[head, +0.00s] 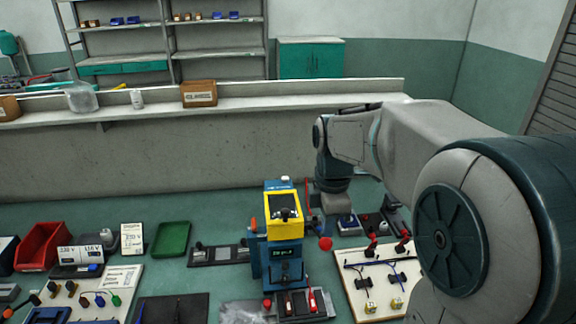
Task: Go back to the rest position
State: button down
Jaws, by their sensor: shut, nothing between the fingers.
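My arm reaches in from the right edge, bends over the bench and ends in a wrist that points down. My gripper (335,202) is below this wrist, just right of the blue and yellow machine (283,235). It is shut and holds nothing I can see. Its fingertips are small and dark against the things behind, so I cannot make out their exact outline. No marker for a rest position shows.
A white board (352,285) with wired parts lies right of the machine. A green tray (172,239), a red bin (40,246) and a dark mat (172,308) lie left. A ledge with a cardboard box (199,93) runs behind. The air above the left bench is clear.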

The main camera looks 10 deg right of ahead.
jog(key=s+f+m+t, duration=0.1)
jog(key=s+m+t, duration=0.2)
jog(key=s+m, duration=1.1)
jog(key=m, duration=0.4)
jog(key=shift+s+f, duration=0.2)
jog(key=shift+f, duration=0.2)
